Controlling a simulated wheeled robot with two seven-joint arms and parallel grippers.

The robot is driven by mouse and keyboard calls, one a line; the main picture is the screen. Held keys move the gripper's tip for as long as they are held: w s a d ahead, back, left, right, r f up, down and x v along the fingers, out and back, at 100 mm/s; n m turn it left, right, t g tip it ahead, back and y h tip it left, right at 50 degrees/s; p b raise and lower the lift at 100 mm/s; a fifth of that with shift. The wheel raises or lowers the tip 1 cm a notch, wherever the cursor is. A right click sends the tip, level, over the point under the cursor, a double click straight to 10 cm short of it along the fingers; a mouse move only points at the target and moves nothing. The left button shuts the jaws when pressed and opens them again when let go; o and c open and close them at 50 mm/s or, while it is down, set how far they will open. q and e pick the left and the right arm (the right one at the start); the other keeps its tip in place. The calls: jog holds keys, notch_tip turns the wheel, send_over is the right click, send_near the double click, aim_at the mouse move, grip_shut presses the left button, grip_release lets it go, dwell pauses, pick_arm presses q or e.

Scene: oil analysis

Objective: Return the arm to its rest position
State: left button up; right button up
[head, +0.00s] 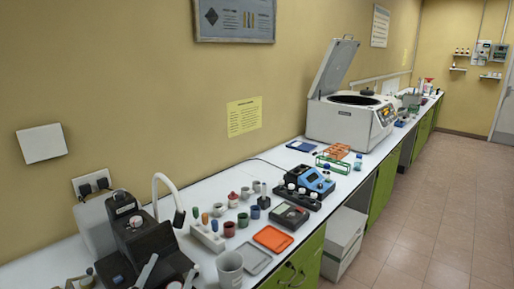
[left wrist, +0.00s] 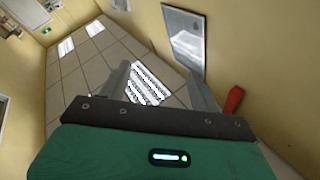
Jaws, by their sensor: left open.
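My left gripper (left wrist: 159,74) shows in the left wrist view, its two grey fingers spread apart with nothing between them. It points across open room toward the tiled floor and a wall, away from the bench. I cannot make it out clearly in the head view. My right gripper is in neither view.
The white bench (head: 210,265) runs along the yellow wall. It carries a black instrument (head: 140,240), several coloured cups, an orange tray (head: 273,239), a blue device (head: 310,178) and an open-lidded centrifuge (head: 345,120). The tiled floor (head: 430,220) at right is clear.

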pick_arm(q)
jog(key=s+a+f+n+g+y, duration=0.3)
jog(key=f+g, duration=0.2)
jog(key=f, duration=0.4)
jog(key=s+a+f+n+g+y, duration=0.2)
jog(key=s+a+f+g, duration=0.15)
jog(key=f, duration=0.55)
jog(key=s+d+f+g, duration=0.1)
jog(key=s+f+g, duration=0.9)
jog(key=s, duration=0.6)
jog(key=s+d+f+x, duration=0.1)
jog(key=s+x, duration=0.2)
jog(key=x, duration=1.3)
jog(key=s+d+f+x, duration=0.1)
jog(key=s+x, duration=0.3)
jog(key=x, duration=1.2)
jog(key=s+a+f, duration=0.1)
jog(key=s+f, duration=0.8)
jog(key=s+a+f+g, duration=0.1)
jog(key=s+a+f, duration=0.1)
jog(key=s+f, duration=0.7)
jog(key=shift+s+a+h, duration=0.3)
jog(key=shift+s, duration=0.15)
